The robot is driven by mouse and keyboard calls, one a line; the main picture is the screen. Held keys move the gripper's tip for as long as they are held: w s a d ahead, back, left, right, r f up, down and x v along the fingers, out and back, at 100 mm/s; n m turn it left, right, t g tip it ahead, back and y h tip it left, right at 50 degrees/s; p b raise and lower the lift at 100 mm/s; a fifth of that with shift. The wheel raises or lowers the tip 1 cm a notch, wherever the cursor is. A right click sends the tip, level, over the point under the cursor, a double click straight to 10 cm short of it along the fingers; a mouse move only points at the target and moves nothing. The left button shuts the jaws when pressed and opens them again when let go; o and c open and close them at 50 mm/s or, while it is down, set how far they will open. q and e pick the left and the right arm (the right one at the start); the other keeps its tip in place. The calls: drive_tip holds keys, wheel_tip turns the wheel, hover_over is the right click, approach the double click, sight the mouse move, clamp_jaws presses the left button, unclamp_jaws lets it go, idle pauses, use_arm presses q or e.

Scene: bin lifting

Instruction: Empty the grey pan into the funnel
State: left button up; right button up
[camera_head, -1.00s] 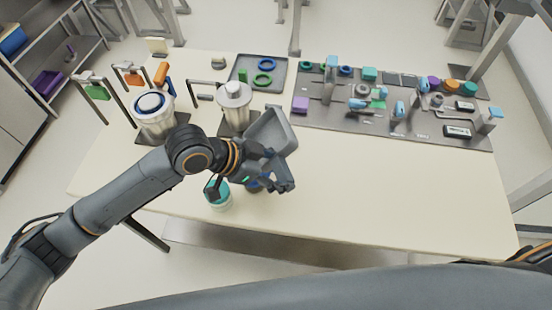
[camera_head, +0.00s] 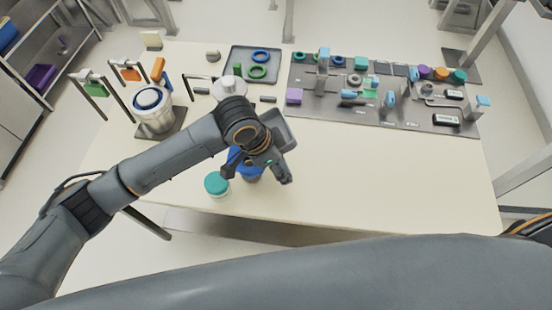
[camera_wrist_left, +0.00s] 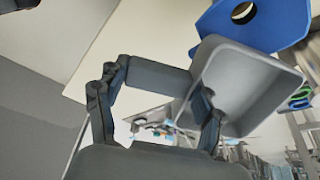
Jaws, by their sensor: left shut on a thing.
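My left gripper (camera_head: 258,168) is shut on the grey pan (camera_head: 280,129) and holds it above the table, tilted. In the left wrist view the pan (camera_wrist_left: 235,85) shows its open inside, and I see no contents in the visible part. The left gripper (camera_wrist_left: 158,110) is at its near side. The blue funnel (camera_head: 237,158) is low beside the gripper, partly hidden by it. In the left wrist view a blue piece with a round hole, apparently the funnel (camera_wrist_left: 277,22), lies just beyond the pan's rim. My right gripper is out of view.
A teal-lidded jar (camera_head: 217,186) stands close to the gripper. A white-lidded container (camera_head: 229,88) is behind my arm, and a blue-ringed container (camera_head: 153,108) is at left. A tray with rings (camera_head: 240,55) and a tool board (camera_head: 400,112) lie behind. The front right tabletop is clear.

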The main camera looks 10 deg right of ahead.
use_arm(q)
drive_tip(key=y, duration=0.1)
drive_tip(key=f+y, duration=0.1)
drive_tip(key=shift+y, duration=0.4)
drive_tip(key=shift+d+f+g+y, duration=0.2)
drive_tip(key=shift+f+g+y, duration=0.2)
drive_tip(key=shift+y, duration=0.2)
drive_tip(key=shift+a, duration=0.3)
